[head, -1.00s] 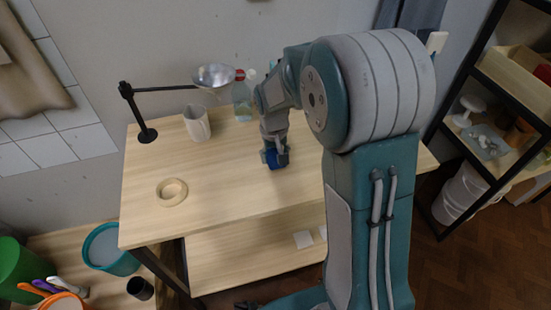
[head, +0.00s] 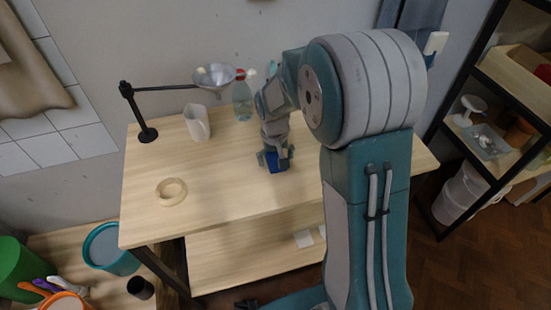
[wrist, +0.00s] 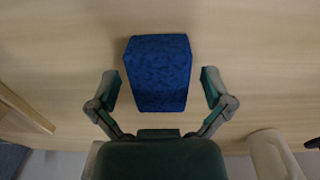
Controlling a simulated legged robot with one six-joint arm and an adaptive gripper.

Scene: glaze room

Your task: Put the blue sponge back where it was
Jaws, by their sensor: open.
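The blue sponge (head: 277,162) lies on the light wooden table (head: 225,190), right of its middle. In the wrist view the sponge (wrist: 158,72) is a dark blue block on the wood. My gripper (head: 275,158) is low over the table at the sponge. In the wrist view its two fingers (wrist: 158,90) are spread, one on each side of the sponge, with a gap on both sides. The gripper is open and holds nothing. The gripper partly covers the sponge in the head view.
A wooden ring (head: 171,192) lies at the table's left. A white pitcher (head: 197,122), a clear bottle (head: 243,100) and a black stand (head: 146,134) holding a metal funnel (head: 214,76) are at the back. The table's front middle is clear.

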